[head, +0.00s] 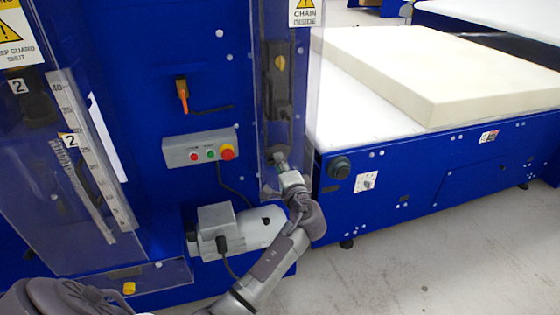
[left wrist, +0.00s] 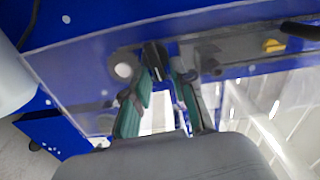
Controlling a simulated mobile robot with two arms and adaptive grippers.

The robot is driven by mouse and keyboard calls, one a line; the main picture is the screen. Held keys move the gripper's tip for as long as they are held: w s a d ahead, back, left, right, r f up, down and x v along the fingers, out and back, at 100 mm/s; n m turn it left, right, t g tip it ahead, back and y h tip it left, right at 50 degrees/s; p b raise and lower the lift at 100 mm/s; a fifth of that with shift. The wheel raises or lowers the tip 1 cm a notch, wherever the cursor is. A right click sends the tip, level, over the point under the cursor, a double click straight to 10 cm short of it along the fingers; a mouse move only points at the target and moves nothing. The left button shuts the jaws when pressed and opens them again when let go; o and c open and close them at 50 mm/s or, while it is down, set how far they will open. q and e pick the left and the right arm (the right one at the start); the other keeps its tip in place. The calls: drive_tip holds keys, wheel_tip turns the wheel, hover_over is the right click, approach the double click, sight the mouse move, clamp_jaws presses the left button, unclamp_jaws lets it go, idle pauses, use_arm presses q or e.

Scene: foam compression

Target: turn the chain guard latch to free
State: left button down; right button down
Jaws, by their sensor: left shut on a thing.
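The clear chain guard (head: 310,90) stands upright on the right side of the blue machine, under a yellow CHAIN warning sign (head: 305,12). My left gripper (head: 280,162) is at the lower part of this guard, reaching up from below. In the left wrist view my left gripper (left wrist: 162,78) has its two green-padded fingers on either side of a small dark latch (left wrist: 154,56), and it is shut on it. In the head view the gripper mostly hides the latch, so its turn angle is hard to tell. My right gripper is not in view.
A grey button box (head: 185,150) and a grey motor (head: 240,230) are on the blue machine left of my arm. A cream foam block (head: 440,75) lies on the white conveyor bed (head: 345,110) at right. Grey floor (head: 430,255) is clear at lower right.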

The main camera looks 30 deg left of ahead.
use_arm(q)
drive_tip(key=shift+f+m, duration=0.15)
drive_tip(key=shift+m, duration=0.35)
drive_tip(key=c, duration=1.2)
unclamp_jaws()
drive_tip(key=shift+c, duration=0.2)
drive_tip(key=v, duration=1.2)
drive_tip(key=shift+f, duration=0.1)
